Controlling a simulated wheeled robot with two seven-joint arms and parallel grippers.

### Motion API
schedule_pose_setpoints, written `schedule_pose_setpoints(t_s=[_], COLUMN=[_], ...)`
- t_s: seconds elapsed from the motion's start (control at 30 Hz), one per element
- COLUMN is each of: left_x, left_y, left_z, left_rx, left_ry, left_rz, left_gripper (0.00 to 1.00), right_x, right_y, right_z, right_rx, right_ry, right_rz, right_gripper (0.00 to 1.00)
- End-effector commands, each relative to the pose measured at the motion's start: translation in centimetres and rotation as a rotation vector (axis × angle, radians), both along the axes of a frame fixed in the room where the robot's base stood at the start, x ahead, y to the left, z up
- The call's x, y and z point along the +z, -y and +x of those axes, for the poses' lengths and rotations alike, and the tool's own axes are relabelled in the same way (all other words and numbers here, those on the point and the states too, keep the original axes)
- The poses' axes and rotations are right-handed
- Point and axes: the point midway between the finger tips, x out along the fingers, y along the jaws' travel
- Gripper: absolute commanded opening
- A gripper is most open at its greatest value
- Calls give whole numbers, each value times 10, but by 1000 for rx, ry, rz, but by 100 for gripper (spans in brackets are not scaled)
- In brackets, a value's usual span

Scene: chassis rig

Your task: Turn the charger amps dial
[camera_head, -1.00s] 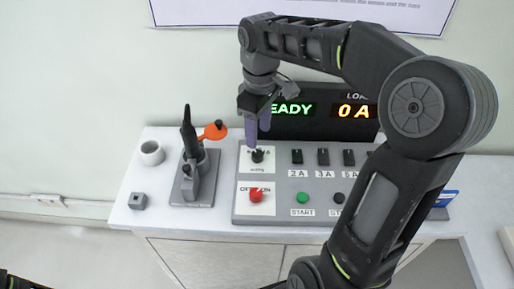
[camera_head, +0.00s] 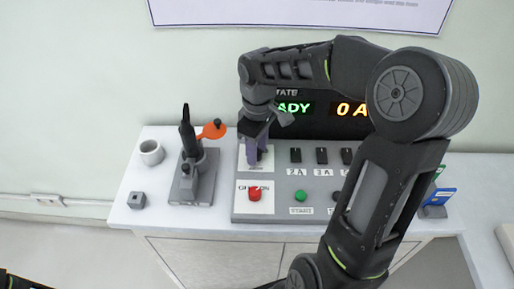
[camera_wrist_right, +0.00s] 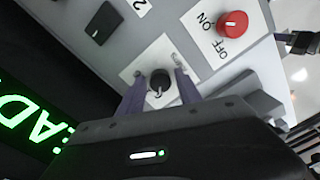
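The charger amps dial (camera_wrist_right: 160,82) is a small black knob on a white square plate on the grey charger panel (camera_head: 290,216). In the head view my right gripper covers the dial. My right gripper (camera_head: 256,158) points down over the plate. In the right wrist view its two purple fingers (camera_wrist_right: 160,86) stand on either side of the dial, with a visible gap on each side. It looks open around the dial, not closed on it. My left gripper is not in view; only a dark piece shows at the lower left corner.
A red ON/OFF knob (camera_head: 254,194), a green START button (camera_head: 300,196) and black switches (camera_head: 322,156) sit close by. A display (camera_head: 292,108) reads READY and 0 A behind.

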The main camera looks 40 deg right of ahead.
Motion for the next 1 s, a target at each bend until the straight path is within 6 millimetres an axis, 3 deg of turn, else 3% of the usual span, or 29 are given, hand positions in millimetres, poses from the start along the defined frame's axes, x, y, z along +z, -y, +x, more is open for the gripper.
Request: schedule_pose_setpoints(t_s=[0.47, 1.0], left_x=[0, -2], left_y=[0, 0], left_z=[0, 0], left_rx=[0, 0], left_ry=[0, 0], left_rz=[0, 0], left_gripper=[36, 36], right_x=[0, 0], right_y=[0, 0], right_z=[0, 0], right_rx=[0, -42], right_ry=[0, 0], right_rz=[0, 0], right_gripper=[1, 0])
